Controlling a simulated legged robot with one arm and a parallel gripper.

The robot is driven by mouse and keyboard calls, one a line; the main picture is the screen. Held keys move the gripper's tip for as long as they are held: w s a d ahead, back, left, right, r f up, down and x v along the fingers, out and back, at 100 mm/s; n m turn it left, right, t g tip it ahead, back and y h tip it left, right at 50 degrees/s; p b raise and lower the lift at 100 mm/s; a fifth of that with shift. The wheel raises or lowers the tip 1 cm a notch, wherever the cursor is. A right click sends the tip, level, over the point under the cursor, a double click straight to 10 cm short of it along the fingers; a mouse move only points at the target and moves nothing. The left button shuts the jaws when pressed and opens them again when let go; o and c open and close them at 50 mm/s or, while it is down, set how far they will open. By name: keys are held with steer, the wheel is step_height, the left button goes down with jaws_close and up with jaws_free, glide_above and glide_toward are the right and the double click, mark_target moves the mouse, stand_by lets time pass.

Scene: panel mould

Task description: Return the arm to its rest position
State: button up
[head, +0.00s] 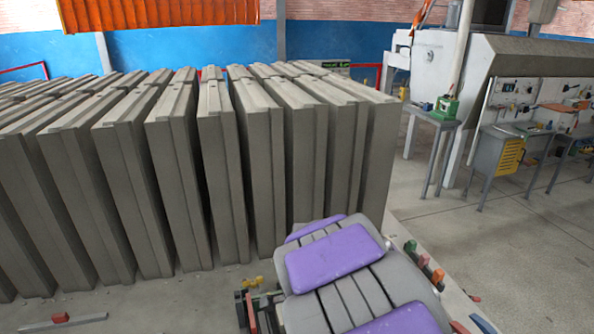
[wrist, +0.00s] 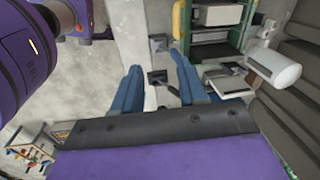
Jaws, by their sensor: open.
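My gripper (wrist: 158,78) shows in the wrist view with two blue fingers pointing up the picture. The fingers stand well apart and nothing is held between them. Beyond the gap lie a pale floor strip and a small dark fitting (wrist: 158,76), seemingly apart from the fingers. A purple, rounded arm part of mine fills the left of the wrist view. The gripper cannot be made out in the head view, where purple and grey parts of my body fill the lower middle.
Tall grey concrete panels (head: 215,150) stand in rows at left and centre. Open floor (head: 480,245) lies at right, before a small table (head: 437,115) and a workbench (head: 500,140). In the wrist view, a green frame (wrist: 212,50) and a white cylinder (wrist: 273,68) are near the fingers.

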steer(key=s+d+r+n+g+b, duration=0.1)
steer(key=s+d+n, duration=0.3)
steer(key=s, duration=0.5)
steer(key=s+d+r+n+g+b, duration=0.1)
steer(key=s+d+n, duration=0.3)
steer(key=s, duration=0.5)
steer(key=s+d+r+n+g+b, duration=0.1)
steer(key=s+d+n, duration=0.3)
steer(key=s, duration=0.6)
steer(key=shift+r+n+b, duration=0.15)
steer(key=shift+n+b, duration=0.55)
steer(key=shift+n, duration=0.1)
steer(key=shift+d, duration=0.1)
